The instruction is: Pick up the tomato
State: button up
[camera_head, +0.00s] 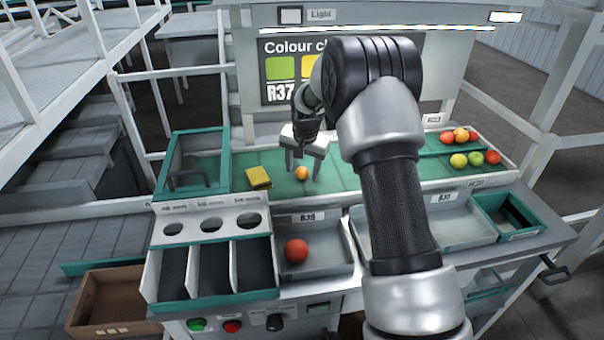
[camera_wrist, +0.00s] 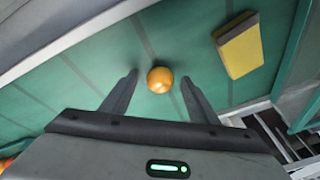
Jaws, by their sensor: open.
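An orange-yellow tomato (camera_head: 302,173) lies on the green mat (camera_head: 340,178) of the bench in the head view. It also shows in the wrist view (camera_wrist: 160,80), where it sits between the tips of the two fingers, with a gap on each side. My gripper (camera_head: 304,168) is open and empty above the mat, its fingers pointing down on either side of the tomato. The fingers show in the wrist view (camera_wrist: 160,82). I cannot tell how high the fingertips are above the mat.
A yellow sponge-like block (camera_head: 258,178) lies left of the tomato. A green-framed clear box (camera_head: 193,165) stands further left. A grey tray (camera_head: 322,266) in front holds a red tomato (camera_head: 296,251). Several tomatoes (camera_head: 460,160) lie at the right. A colour chart board (camera_head: 290,75) stands behind.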

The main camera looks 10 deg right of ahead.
aim_at(302, 169)
jog(key=c, duration=0.9)
jog(key=shift+o, duration=0.2)
jog(key=shift+r, duration=0.1)
notch_tip(302, 169, up, 10)
